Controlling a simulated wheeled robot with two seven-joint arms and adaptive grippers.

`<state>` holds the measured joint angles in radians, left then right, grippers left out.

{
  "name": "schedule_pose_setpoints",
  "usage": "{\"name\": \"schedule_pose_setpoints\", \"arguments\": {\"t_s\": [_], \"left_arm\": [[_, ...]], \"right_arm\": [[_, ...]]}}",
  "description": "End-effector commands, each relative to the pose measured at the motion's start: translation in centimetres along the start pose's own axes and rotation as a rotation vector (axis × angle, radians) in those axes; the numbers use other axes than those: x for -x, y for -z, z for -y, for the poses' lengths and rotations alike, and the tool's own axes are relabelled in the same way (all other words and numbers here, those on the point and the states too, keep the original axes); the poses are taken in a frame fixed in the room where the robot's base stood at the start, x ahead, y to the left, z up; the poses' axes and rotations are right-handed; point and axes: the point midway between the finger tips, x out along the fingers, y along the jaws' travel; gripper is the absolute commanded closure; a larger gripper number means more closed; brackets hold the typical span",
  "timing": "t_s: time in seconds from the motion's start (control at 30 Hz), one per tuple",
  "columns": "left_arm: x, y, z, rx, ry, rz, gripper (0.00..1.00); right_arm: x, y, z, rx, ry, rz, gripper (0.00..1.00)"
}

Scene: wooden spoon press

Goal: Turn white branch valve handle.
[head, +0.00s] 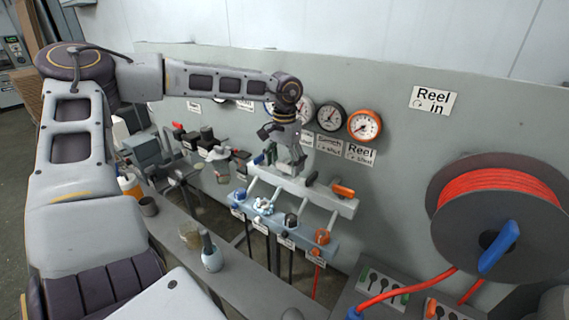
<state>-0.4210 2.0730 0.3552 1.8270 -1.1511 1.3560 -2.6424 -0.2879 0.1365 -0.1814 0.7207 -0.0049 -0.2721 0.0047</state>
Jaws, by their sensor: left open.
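A pale manifold bar (325,199) is mounted on the grey panel, with several branch pipes running down from it. An orange handle (343,190) and a black handle (311,179) show on its right part. My left gripper (286,162) is open and points down over the left part of the bar. The white branch's handle is mostly hidden behind the gripper, so I cannot tell its angle or whether the fingers touch it. The white fitting (263,207) at the lower end of that branch shows, between a blue fitting (239,196) and a black fitting (291,220). My right gripper is out of view.
Gauges, including an orange-rimmed one (364,125), sit on the panel above the bar. A reel with red hose (497,192) stands at the right. Dark hoses hang below the fittings.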

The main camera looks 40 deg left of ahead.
Motion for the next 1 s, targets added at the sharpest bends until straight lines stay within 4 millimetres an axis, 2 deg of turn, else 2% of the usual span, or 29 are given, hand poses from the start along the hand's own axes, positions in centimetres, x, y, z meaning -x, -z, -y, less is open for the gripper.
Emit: {"name": "schedule_pose_setpoints", "arguments": {"t_s": [0.07,0.13,0.27,0.47,1.0], "left_arm": [[0.0,0.0,0.0,0.0,0.0,0.0,0.23],[0.0,0.0,0.0,0.0,0.0,0.0,0.23],[0.2,0.0,0.0,0.001,0.0,0.0,0.23],[1.6,0.1,0.0,0.001,0.0,-0.003,0.23],[9.2,0.1,0.0,0.0,0.0,-0.002,0.23]], "right_arm": [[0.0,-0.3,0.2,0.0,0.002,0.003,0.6],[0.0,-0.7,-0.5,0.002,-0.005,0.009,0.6],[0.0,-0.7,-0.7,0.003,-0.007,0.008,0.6],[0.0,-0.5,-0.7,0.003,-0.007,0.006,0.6],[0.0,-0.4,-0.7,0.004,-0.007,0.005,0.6]]}}
